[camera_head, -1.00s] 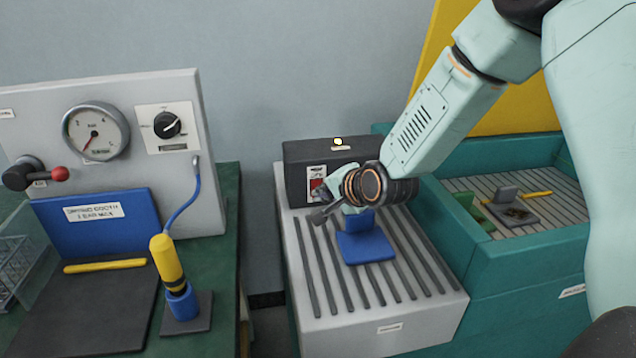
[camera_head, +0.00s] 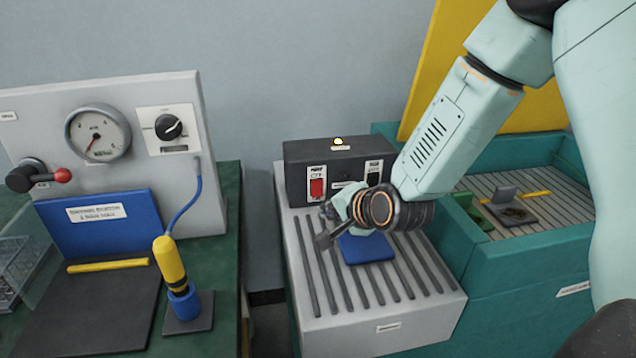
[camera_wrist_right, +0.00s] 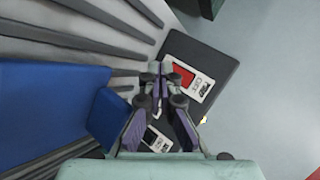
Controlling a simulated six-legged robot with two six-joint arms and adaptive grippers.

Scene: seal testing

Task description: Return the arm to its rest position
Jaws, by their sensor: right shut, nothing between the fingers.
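My right arm (camera_head: 440,135) reaches down from the upper right over the grey ribbed bench. My right gripper (camera_head: 322,240) is shut and empty above the ribs, left of the wrist. In the right wrist view the gripper (camera_wrist_right: 160,75) has its fingertips together in front of the black box. A blue block (camera_head: 366,249) lies on the ribs below the wrist, partly hidden. My left gripper is not in view.
On the left, a grey panel (camera_head: 110,150) carries a gauge (camera_head: 97,134), a knob (camera_head: 168,127) and a red-tipped lever (camera_head: 62,175). A yellow probe (camera_head: 168,260) stands in a blue holder. A teal tray (camera_head: 480,260) lies right of the bench. A gap separates the left table and the bench.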

